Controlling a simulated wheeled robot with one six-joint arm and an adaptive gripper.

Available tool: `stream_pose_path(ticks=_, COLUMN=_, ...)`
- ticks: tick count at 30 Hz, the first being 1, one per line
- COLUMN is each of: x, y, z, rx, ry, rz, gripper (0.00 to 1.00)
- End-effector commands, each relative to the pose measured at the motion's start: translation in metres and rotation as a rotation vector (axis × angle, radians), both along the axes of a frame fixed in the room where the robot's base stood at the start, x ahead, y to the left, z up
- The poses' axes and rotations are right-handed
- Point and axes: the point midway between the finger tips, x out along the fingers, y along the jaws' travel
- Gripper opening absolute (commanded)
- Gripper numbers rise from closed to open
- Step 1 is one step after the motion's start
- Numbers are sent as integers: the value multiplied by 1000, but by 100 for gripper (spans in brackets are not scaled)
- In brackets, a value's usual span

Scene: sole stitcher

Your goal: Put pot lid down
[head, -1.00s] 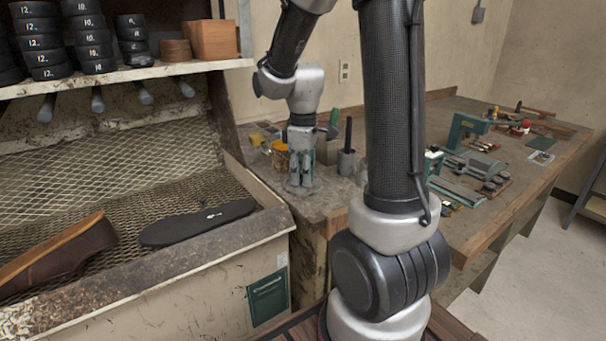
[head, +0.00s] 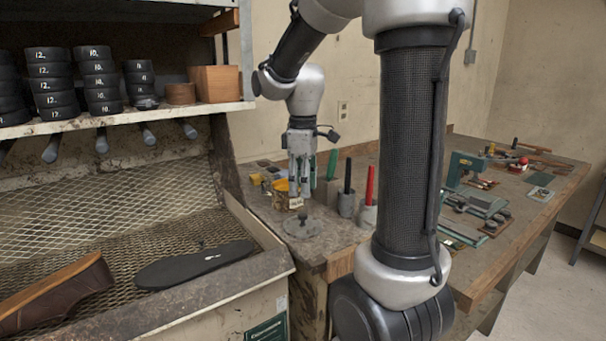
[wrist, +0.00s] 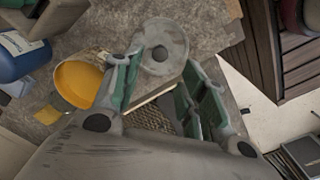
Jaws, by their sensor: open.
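The pot lid (head: 301,227), a grey round disc with a small raised knob, lies flat on the near left corner of the bench. It also shows in the wrist view (wrist: 152,39), just past my fingertips. My gripper (head: 301,192) points down above the lid, with its green-padded fingers apart and empty. In the wrist view the fingers (wrist: 164,60) frame the lid with a gap between them. A pot (head: 279,190) with yellow-orange contents stands open on the bench just behind and left of the lid; its open top shows in the wrist view (wrist: 79,80).
Holders with a black-handled tool (head: 347,196) and a red-handled tool (head: 369,200) stand right of the lid. A green-handled brush (head: 332,165) is behind. A mesh-floored trough (head: 110,220) with a shoe (head: 65,293) and a black sole (head: 193,265) lies to the left.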

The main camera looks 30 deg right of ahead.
Motion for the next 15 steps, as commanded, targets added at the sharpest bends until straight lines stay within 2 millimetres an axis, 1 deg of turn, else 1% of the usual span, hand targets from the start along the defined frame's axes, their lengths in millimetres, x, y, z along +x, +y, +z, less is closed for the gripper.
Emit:
stream_pose_path(ticks=1, x=0, y=0, z=9, rx=0, ry=-3, rz=0, gripper=42)
stream_pose_path(ticks=3, x=1, y=0, z=19, rx=0, ry=-3, rz=0, gripper=42)
stream_pose_path(ticks=6, x=-1, y=0, z=27, rx=0, ry=-3, rz=-3, gripper=42)
stream_pose_path(ticks=8, x=-6, y=2, z=33, rx=-1, ry=-11, rz=-19, gripper=42)
stream_pose_path(ticks=11, x=-26, y=7, z=44, rx=-1, ry=-56, rz=-94, gripper=42)
stream_pose_path(ticks=14, x=-61, y=14, z=54, rx=9, ry=-131, rz=-229, gripper=42)
stream_pose_path(ticks=15, x=-76, y=18, z=57, rx=18, ry=-165, rz=-290, gripper=42)
